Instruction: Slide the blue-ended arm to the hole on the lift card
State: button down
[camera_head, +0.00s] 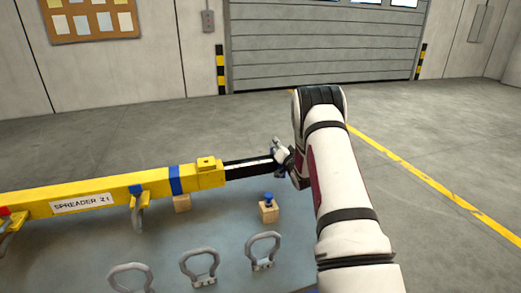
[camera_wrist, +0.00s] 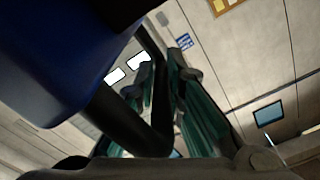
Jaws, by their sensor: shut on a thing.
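A yellow spreader beam (camera_head: 100,196), marked "SPREADER 21", lies along the left, with a blue band (camera_head: 175,180) near its right end. A black inner arm (camera_head: 248,168) sticks out of that end to the right. My gripper (camera_head: 279,156) is shut on the outer end of the black arm, and my wrist hides part of that end. In the wrist view a large dark blue shape (camera_wrist: 50,60) fills the upper left, close to the camera. A black bar shows beside it. I cannot make out a lift card or the arm's holes.
On the grey table (camera_head: 225,225) below the beam, several grey shackles (camera_head: 200,268) stand at the front. A wooden block (camera_head: 268,212) with a blue pin (camera_head: 268,197) stands below my gripper. Another block (camera_head: 182,203) is under the beam. Open floor lies to the right.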

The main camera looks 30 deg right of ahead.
jog(key=shift+s+d+b, duration=0.1)
jog(key=shift+s+d, duration=0.1)
jog(key=shift+d, duration=0.55)
jog(key=shift+s+d+b, duration=0.1)
jog(key=shift+s+d, duration=0.15)
jog(key=shift+d, duration=0.45)
jog(key=shift+s+d+b, duration=0.1)
jog(key=shift+s+d, duration=0.1)
jog(key=shift+d, duration=0.55)
jog(key=c, duration=1.6)
grip_release()
jog(key=shift+c, duration=0.2)
jog(key=shift+a+r, duration=0.1)
jog(key=shift+r, duration=0.05)
jog(key=shift+w, duration=0.1)
jog(key=v, duration=1.2)
jog(key=shift+a, duration=0.1)
